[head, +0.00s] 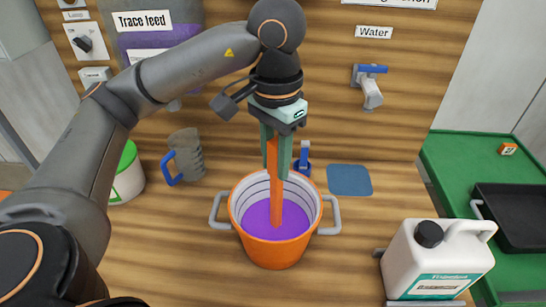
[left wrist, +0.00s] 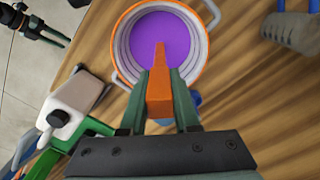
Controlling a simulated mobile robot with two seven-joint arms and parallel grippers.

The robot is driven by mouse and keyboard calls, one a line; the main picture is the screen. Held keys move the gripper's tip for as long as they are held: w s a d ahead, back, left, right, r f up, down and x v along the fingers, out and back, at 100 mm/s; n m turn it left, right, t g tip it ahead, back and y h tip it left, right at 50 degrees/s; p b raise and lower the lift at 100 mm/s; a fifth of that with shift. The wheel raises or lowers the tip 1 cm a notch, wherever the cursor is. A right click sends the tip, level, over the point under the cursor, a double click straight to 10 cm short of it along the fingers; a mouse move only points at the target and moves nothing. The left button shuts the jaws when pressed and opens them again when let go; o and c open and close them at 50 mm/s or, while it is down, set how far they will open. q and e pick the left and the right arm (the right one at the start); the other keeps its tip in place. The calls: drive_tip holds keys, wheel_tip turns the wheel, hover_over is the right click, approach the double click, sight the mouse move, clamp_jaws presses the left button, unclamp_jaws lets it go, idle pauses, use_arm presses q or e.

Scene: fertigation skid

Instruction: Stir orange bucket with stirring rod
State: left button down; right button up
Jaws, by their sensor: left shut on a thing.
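The orange bucket (head: 272,252) stands upright on the wooden bench, with two grey side handles and purple liquid inside. The orange stirring rod (head: 276,207) stands nearly upright in it, its lower end in the purple liquid. My left gripper (head: 278,172) is shut on the rod's upper part, above the bucket. In the left wrist view the rod (left wrist: 159,85) lies between the green fingers and reaches over the bucket's rim (left wrist: 118,45). The rod's tip is hidden by the liquid. A dark gripper, seemingly my right one (left wrist: 18,18), shows small at the top left of the left wrist view.
A grey jug (head: 187,155) with a blue handle and a green-lidded white tub (head: 128,175) stand left. A blue mat (head: 349,180) lies behind right. A white canister (head: 437,257) stands front right, near a green surface with a black tray (head: 515,222). A water tap (head: 370,87) is above.

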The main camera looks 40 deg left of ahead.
sight(276, 142)
use_arm(q)
wheel_tip(276, 142, up, 7)
drive_tip(key=p, duration=0.6)
drive_tip(key=shift+f, duration=0.15)
drive_tip(key=shift+r, duration=0.25)
wheel_tip(276, 142, up, 8)
drive_tip(key=shift+f, duration=0.1)
idle(0.4)
